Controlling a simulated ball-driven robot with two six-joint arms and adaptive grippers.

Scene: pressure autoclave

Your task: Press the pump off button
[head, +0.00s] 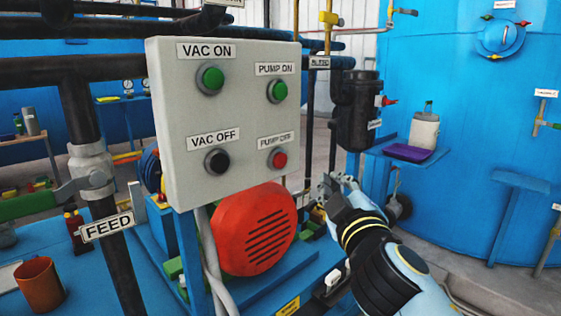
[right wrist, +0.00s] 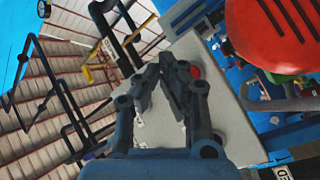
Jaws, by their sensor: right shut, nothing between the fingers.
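The pump off button (head: 277,158) is red and sits at the lower right of a grey control panel (head: 232,112), under a "PUMP OFF" label. In the right wrist view a red button (right wrist: 195,72) shows just beside my fingertips, partly hidden by a finger. My right gripper (head: 330,186) is shut and empty, to the right of the panel and lower than the button. In the right wrist view its fingers (right wrist: 165,70) point toward the panel (right wrist: 225,100). I cannot tell the gap to the button. My left gripper is not in view.
The green pump on button (head: 277,91) is above the red one. The green vac on button (head: 210,79) and black vac off button (head: 216,161) are at left. A red-orange motor cover (head: 255,230) is below the panel. A black filter housing (head: 356,110) stands right of it.

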